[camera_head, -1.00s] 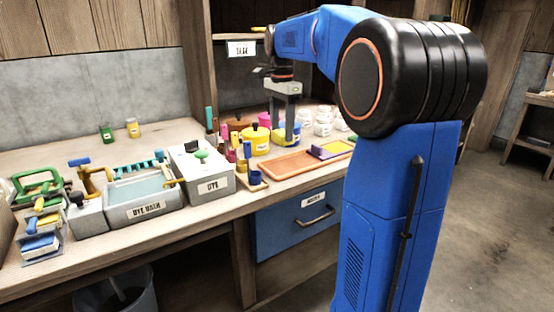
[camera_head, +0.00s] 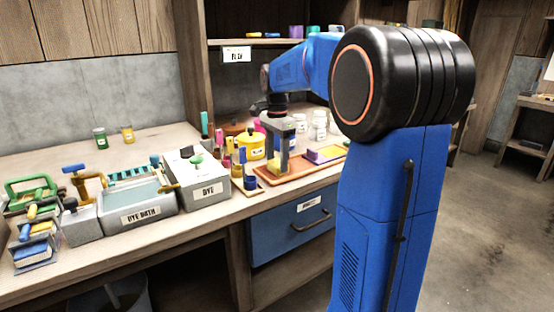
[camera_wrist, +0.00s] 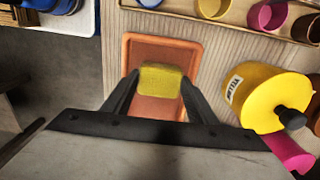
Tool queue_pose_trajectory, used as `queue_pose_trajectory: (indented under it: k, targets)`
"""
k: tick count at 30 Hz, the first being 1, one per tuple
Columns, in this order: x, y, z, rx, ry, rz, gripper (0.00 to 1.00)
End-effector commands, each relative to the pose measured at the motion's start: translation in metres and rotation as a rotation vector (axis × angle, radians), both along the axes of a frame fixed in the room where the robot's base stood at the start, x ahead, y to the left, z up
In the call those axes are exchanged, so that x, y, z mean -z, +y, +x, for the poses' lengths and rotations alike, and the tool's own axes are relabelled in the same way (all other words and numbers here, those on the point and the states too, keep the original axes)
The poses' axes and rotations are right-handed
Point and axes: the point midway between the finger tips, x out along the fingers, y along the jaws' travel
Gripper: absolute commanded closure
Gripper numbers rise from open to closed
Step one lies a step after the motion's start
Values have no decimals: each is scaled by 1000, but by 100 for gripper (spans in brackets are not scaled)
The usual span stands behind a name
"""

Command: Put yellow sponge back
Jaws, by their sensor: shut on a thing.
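My gripper (camera_wrist: 160,95) is shut on the yellow sponge (camera_wrist: 160,79), which sits between the two dark fingers in the wrist view. The orange tray (camera_wrist: 137,50) lies beneath the sponge; I cannot tell whether they touch. In the head view my gripper (camera_head: 282,165) points down over the left part of this tray (camera_head: 268,180), and the sponge is small and largely hidden there.
The yellow lidded pot (camera_wrist: 238,86) stands right of my gripper in the wrist view. A purple block (camera_head: 323,155) lies on a tray to the right. The grey dye box (camera_head: 208,190) and dye bath (camera_head: 135,212) stand left. A wooden shelf (camera_head: 225,42) is above.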

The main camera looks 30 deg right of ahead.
Motion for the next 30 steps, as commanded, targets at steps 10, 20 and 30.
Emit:
queue_pose_trajectory:
  k: [10, 20, 30]
  targets:
    - [2, 0, 0, 0, 0, 0, 29]
    - [-8, 0, 0, 0, -1, 0, 29]
    - [-69, 0, 1, 0, -3, -1, 29]
